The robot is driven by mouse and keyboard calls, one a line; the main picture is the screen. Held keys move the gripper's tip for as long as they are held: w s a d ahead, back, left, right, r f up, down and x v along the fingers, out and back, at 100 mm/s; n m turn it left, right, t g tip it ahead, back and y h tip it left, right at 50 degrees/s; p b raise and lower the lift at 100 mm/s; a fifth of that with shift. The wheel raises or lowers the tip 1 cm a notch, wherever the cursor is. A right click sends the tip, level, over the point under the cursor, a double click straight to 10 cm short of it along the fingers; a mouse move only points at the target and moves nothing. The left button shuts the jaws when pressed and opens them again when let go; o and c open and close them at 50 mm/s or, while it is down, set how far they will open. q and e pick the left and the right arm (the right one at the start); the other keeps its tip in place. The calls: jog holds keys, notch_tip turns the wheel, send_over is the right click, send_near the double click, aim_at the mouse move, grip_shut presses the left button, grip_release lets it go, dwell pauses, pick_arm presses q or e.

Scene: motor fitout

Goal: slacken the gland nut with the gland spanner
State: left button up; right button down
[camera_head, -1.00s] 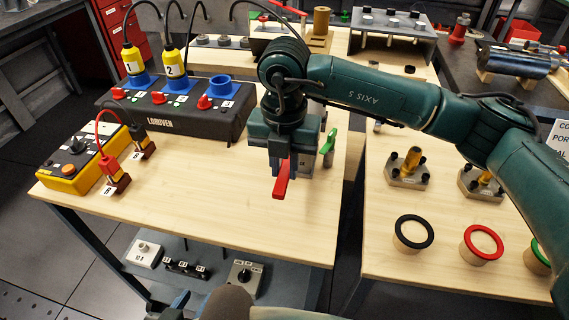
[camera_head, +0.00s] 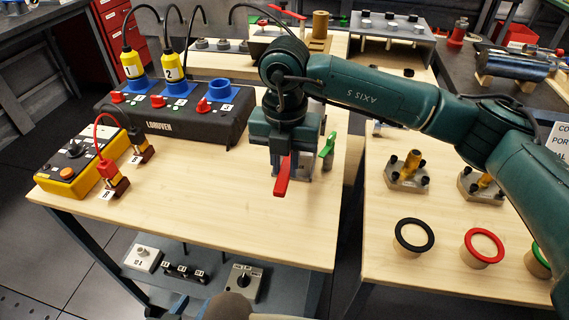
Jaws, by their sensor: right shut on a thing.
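My right gripper (camera_head: 287,167) points down over the right part of the near wooden table. It is shut on a red flat-handled tool (camera_head: 282,179), which I take to be the gland spanner; its handle sticks out toward the near side. A grey fitting with a green lever (camera_head: 328,150) stands just right of and behind the fingers, partly covered by them. The gland nut cannot be made out; the gripper may hide it. I cannot tell whether the spanner touches it. My left gripper does not show.
A black box with blue sockets (camera_head: 170,125) and a yellow control box (camera_head: 75,170) stand to the left. The table's front middle is clear. The right table (camera_head: 372,250) holds coloured rings and brass fittings. A lower shelf (camera_head: 210,272) carries small grey boxes.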

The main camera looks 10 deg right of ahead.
jog(key=shift+w+d, duration=0.3)
jog(key=shift+w, duration=0.4)
jog(key=shift+d+b, duration=0.1)
jog(key=shift+b, duration=0.2)
dwell(0.6)
jog(key=shift+s+d+n, duration=0.2)
jog(key=shift+d+n, duration=0.2)
jog(key=shift+n, duration=0.2)
jog(key=shift+s+d+n+b, duration=0.15)
jog(key=shift+d+n+b, duration=0.35)
jog(key=shift+n, duration=0.1)
jog(key=shift+d, duration=0.1)
jog(key=shift+d+n, duration=0.45)
jog(key=shift+n, duration=0.25)
jog(key=shift+d+b, duration=0.1)
jog(key=shift+b, duration=0.25)
